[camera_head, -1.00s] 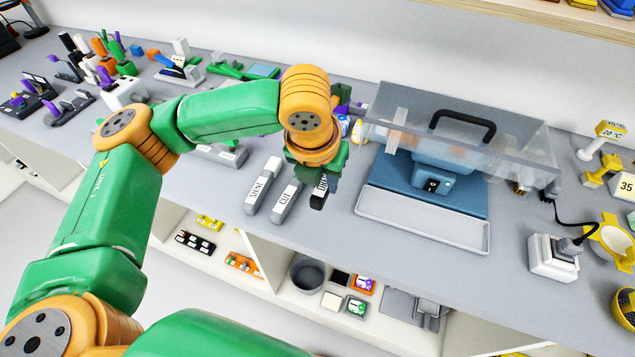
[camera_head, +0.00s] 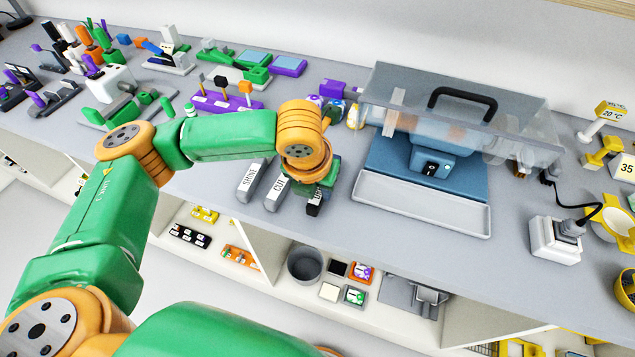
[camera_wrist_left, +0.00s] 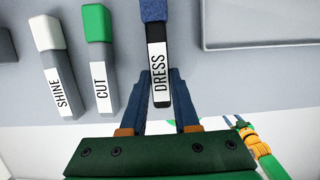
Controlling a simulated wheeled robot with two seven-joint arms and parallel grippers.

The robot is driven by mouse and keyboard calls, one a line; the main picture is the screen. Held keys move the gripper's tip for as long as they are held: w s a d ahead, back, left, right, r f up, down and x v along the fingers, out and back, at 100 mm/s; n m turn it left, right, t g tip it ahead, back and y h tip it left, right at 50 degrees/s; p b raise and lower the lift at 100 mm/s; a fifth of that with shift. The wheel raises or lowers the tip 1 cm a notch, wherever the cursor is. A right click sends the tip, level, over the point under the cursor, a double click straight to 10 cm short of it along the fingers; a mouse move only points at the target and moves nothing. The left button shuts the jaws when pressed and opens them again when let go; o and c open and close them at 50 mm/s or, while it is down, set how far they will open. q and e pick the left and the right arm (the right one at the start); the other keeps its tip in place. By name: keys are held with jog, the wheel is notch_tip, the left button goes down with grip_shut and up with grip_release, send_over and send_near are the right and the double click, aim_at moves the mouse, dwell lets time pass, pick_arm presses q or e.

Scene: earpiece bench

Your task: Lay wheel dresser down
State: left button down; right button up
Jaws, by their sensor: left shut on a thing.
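The wheel dresser is a black bar with a white DRESS label and a blue block at its far end. In the head view its black near end (camera_head: 313,209) shows below my left gripper (camera_head: 320,190), at the front edge of the bench. In the left wrist view the dresser (camera_wrist_left: 159,80) runs between the fingers of my left gripper (camera_wrist_left: 160,92), which is shut on it. Its blue end points away over the grey bench top. I cannot tell whether its underside touches the bench.
The SHINE bar (camera_head: 248,184) and CUT bar (camera_head: 276,192) lie left of the dresser, close by. A blue machine with a clear hood (camera_head: 520,125) and pale tray (camera_head: 425,203) stands to the right. Open shelves with a grey bowl (camera_head: 304,264) are below the bench edge.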

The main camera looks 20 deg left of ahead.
pick_arm(q)
jog(key=shift+f, duration=0.3)
dwell(0.6)
jog(key=c, duration=0.6)
grip_release()
jog(key=v, duration=0.7)
jog(key=shift+s+r, duration=0.1)
